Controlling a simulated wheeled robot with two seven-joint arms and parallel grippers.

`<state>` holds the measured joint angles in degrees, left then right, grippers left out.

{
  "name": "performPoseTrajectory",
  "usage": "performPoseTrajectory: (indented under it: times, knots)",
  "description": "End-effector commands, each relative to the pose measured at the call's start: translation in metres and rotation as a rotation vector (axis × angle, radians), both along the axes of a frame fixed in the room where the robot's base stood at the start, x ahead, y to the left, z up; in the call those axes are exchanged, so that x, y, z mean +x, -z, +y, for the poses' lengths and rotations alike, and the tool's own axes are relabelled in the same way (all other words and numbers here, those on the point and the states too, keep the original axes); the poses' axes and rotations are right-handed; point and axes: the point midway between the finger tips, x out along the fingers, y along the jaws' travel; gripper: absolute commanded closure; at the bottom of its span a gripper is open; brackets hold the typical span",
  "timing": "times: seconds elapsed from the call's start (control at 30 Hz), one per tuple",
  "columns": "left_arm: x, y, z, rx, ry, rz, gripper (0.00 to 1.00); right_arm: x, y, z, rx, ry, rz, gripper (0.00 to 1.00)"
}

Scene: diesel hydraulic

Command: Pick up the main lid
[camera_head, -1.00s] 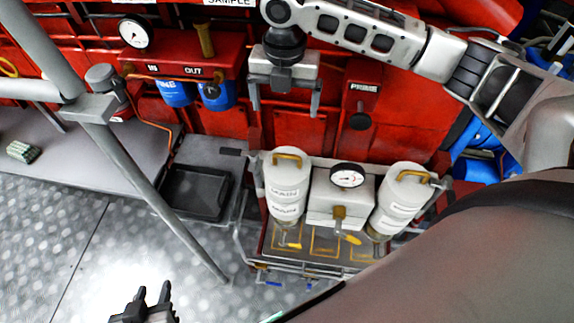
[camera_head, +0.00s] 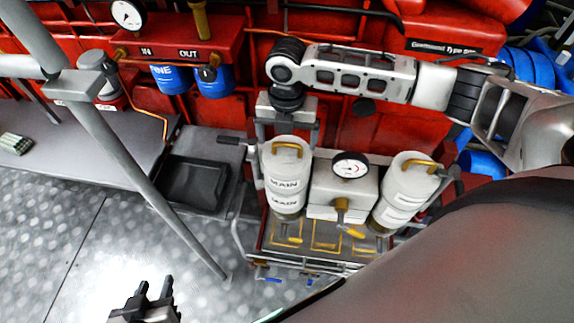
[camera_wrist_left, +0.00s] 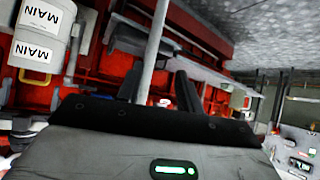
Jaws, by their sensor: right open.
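The main lid (camera_head: 286,150) is the pale top, with a brass handle, of the left white canister (camera_head: 284,188) labelled MAIN. The canister's MAIN labels also show at the upper left of the left wrist view (camera_wrist_left: 37,35). My right gripper (camera_head: 286,130) points down at the lid's far side in the head view, its open fingers spread wider than the brass handle. I cannot tell whether it touches the lid. My left gripper (camera_head: 153,290) is low over the floor, away from the canisters, its fingers apart and empty.
A gauge block (camera_head: 341,190) stands just right of the main canister, with a second white canister (camera_head: 405,192) beyond it. The red wall panel (camera_head: 420,80) rises close behind. A grey slanted pole (camera_head: 140,175) stands left. The floor (camera_head: 50,240) at lower left is clear.

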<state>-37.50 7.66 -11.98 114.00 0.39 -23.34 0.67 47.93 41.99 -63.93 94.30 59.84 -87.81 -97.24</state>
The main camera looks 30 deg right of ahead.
Motion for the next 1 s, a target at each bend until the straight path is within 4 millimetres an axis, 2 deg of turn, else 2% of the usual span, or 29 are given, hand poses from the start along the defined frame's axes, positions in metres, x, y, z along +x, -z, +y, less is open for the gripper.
performPoseTrajectory:
  times: [0.03, 0.13, 0.5, 0.77, 0.8, 1.0]
  knots:
    - [0.001, 0.0106, -0.0019, -0.005, 0.003, -0.004, 0.64, -0.0009, 0.0146, 0.0002, 0.0, 0.0, 0.0, 0.09]
    - [0.0026, 0.0113, -0.004, -0.011, 0.008, -0.013, 0.64, -0.0005, 0.0218, 0.0, -0.001, 0.0, -0.001, 0.09]
    - [0.0009, 0.0058, -0.0037, -0.008, 0.019, -0.016, 0.64, -0.0004, 0.0222, -0.0002, -0.001, 0.001, -0.001, 0.09]
    - [0.001, 0.0062, -0.0036, -0.006, 0.02, -0.017, 0.64, -0.0004, 0.0223, -0.0003, -0.001, 0.001, -0.001, 0.81]
    - [0.001, 0.0064, -0.0036, -0.006, 0.02, -0.017, 0.64, 0.0001, 0.0215, -0.0002, 0.0, 0.001, -0.003, 0.84]
    - [0.0018, 0.0078, -0.0034, -0.005, 0.02, -0.016, 0.64, 0.0001, 0.0212, -0.0002, 0.0, 0.001, -0.003, 0.84]
